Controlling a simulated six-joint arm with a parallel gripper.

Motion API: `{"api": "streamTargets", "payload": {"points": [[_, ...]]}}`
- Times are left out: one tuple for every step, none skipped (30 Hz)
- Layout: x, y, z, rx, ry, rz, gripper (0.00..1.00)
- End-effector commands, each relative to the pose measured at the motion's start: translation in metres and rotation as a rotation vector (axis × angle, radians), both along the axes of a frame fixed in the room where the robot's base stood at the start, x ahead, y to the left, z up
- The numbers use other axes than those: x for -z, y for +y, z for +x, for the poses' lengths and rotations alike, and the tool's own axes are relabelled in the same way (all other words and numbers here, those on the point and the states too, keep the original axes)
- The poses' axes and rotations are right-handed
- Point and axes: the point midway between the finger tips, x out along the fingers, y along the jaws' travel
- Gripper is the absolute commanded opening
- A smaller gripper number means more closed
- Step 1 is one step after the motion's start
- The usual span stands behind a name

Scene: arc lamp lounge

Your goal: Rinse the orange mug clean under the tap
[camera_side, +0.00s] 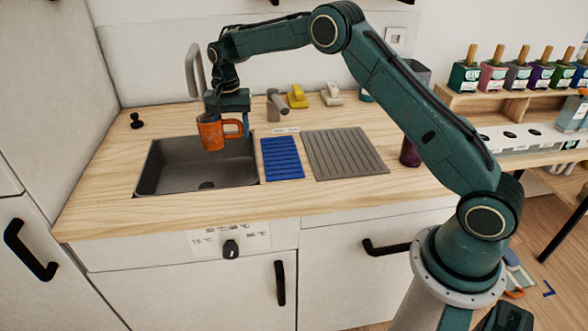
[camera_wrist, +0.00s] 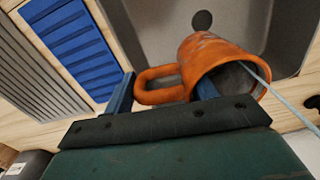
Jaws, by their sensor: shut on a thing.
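The orange mug (camera_side: 210,134) hangs upright over the dark sink (camera_side: 165,181), with its handle to the right. Dark smudges mark its outside in the wrist view (camera_wrist: 205,48). My gripper (camera_side: 230,122) is shut on the mug from above. In the wrist view the jaws (camera_wrist: 163,91) straddle the handle side, one blue finger inside the mouth and one outside the handle. The grey tap (camera_side: 194,68) arches up behind the mug. A thin pale stream of water (camera_wrist: 289,107) runs into the mug's mouth. Most of the mug's inside is hidden.
A blue ribbed mat (camera_side: 282,158) and a grey ribbed drainer (camera_side: 345,153) lie right of the sink. Behind them stand a brownish post with a side arm (camera_side: 276,105) and a yellow item (camera_side: 297,97). A black knob (camera_side: 231,249) is on the front panel.

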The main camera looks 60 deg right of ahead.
Motion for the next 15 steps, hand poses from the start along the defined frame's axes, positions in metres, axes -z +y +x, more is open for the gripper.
{"api": "streamTargets", "payload": {"points": [[-0.001, 0.001, 0.0, 0.0, -0.002, 0.001, 0.18], [-0.001, 0.001, 0.0, -0.001, -0.002, 0.001, 0.18], [-0.001, 0.002, 0.0, -0.001, -0.002, 0.001, 0.18], [-0.001, 0.003, 0.0, -0.001, -0.002, 0.001, 0.18], [-0.001, 0.004, 0.0, -0.001, -0.002, 0.001, 0.18], [-0.001, 0.005, 0.0, -0.001, -0.002, 0.001, 0.18], [-0.001, 0.005, 0.0, -0.001, -0.002, 0.001, 0.18], [-0.001, 0.006, 0.0, -0.001, -0.002, 0.001, 0.18], [-0.001, 0.007, 0.0, -0.001, -0.002, 0.001, 0.18], [-0.001, 0.008, 0.0, -0.001, -0.003, 0.0, 0.18], [-0.001, 0.009, 0.0, -0.001, -0.003, 0.0, 0.18], [-0.001, 0.01, 0.0, -0.001, -0.003, 0.0, 0.18], [-0.001, 0.01, 0.0, -0.001, -0.003, 0.0, 0.18], [-0.001, 0.011, 0.0, -0.001, -0.003, 0.0, 0.18], [-0.001, 0.011, 0.0, -0.001, -0.003, 0.0, 0.18]]}}
